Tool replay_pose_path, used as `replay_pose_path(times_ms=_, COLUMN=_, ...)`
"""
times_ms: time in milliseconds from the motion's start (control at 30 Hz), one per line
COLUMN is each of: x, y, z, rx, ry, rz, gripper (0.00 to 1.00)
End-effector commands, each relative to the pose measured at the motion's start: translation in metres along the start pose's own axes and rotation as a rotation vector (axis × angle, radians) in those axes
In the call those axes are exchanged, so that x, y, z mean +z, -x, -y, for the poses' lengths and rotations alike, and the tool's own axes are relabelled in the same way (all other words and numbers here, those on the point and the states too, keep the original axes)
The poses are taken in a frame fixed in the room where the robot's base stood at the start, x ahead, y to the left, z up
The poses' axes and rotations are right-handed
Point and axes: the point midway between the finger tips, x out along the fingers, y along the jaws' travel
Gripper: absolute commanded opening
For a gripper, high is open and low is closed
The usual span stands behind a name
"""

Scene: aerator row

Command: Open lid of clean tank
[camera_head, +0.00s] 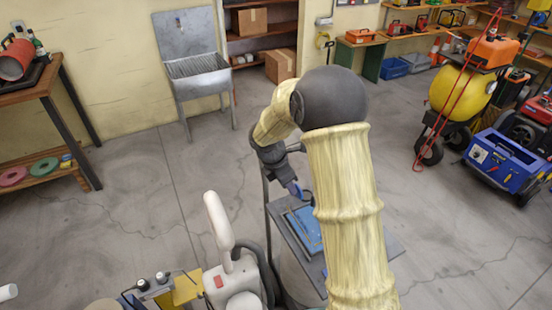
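A grey tank (292,264) stands low in the middle, with a dark flat top (284,224) and a blue rectangular panel (297,228) on it that looks like a lid. I cannot tell whether this is the clean tank, and no label is readable. The panel appears to lie flat on the top. My yellow-sleeved arm hides the tank's right part. My gripper (294,188) points down at the back edge of the tank's top, near the blue panel. Its fingers are small and partly hidden; contact with the panel cannot be made out.
A white and grey machine with an upright handle (219,220) stands close on the left of the tank. A metal sink (198,77) is at the back wall, and a wooden bench (45,90) is far left. Yellow and blue machines (507,160) stand right. Open concrete floor lies between.

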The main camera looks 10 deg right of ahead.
Motion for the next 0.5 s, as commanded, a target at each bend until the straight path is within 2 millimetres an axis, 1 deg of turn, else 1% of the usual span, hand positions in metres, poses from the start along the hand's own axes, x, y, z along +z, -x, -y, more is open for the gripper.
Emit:
replay_pose_path(times_ms=33, x=0.000, y=0.012, z=-0.001, rx=0.006, ry=-0.002, rz=0.000, gripper=0.38)
replay_pose_path(times_ms=500, x=0.000, y=0.106, z=-0.001, rx=0.004, ry=0.000, rz=0.000, gripper=0.38)
